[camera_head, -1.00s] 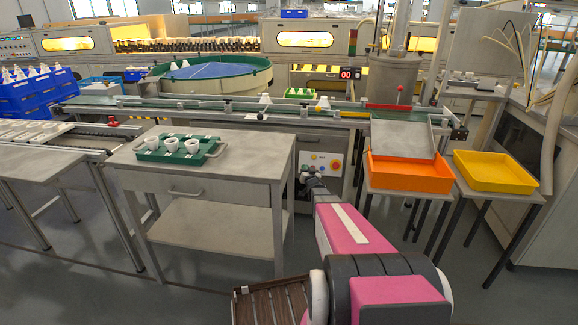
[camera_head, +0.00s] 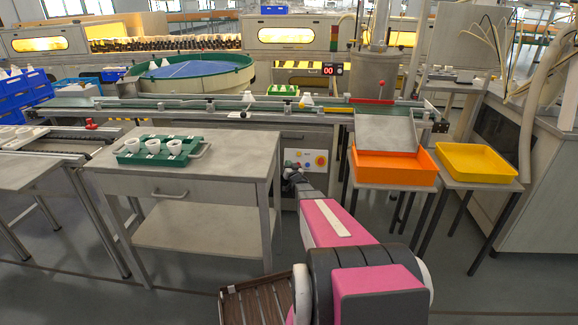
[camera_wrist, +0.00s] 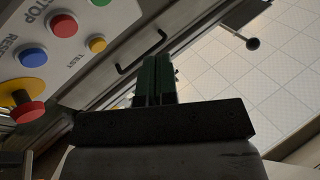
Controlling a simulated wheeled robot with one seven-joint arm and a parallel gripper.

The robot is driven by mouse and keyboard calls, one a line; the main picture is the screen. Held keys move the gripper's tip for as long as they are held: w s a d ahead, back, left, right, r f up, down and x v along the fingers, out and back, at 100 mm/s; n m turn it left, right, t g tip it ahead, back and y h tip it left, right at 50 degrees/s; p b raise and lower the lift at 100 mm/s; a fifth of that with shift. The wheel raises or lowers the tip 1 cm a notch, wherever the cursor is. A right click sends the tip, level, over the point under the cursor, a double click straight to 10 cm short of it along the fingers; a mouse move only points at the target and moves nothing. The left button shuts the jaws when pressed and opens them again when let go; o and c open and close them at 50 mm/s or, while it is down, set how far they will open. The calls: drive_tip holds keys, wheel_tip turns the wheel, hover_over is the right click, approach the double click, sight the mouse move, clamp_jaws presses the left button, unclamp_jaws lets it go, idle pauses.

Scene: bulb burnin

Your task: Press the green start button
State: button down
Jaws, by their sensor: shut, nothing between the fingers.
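The control panel (camera_head: 307,157) is on the front of the conveyor cabinet. In the wrist view the panel (camera_wrist: 60,75) shows a red button (camera_wrist: 62,24), a blue button (camera_wrist: 33,57), a yellow button (camera_wrist: 97,44) and a red mushroom knob (camera_wrist: 27,110) on a yellow base. A green button (camera_wrist: 100,2) is cut off at the top edge; its label is out of frame. My gripper (camera_head: 291,167) is close to the panel in the head view, covering part of it. In the wrist view my gripper (camera_wrist: 156,62) is shut and empty, beside the panel and pointing past its buttons.
A grey table (camera_head: 235,170) with a green tray (camera_head: 190,157) of white cups stands left of my arm. An orange bin (camera_head: 395,180) and a yellow bin (camera_head: 475,175) stand to the right. A dark handle (camera_wrist: 140,52) is near my fingers in the wrist view.

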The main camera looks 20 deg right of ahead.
drive_tip(key=w+d+f, duration=0.2)
drive_tip(key=w+f, duration=0.1)
drive_tip(key=w, duration=0.2)
drive_tip(key=shift+w+d+f, duration=0.1)
drive_tip(key=shift+f, duration=0.05)
idle(2.0)
drive_tip(key=shift+w+d+f, duration=0.1)
drive_tip(key=shift+w+f, duration=0.05)
drive_tip(key=shift+w, duration=0.05)
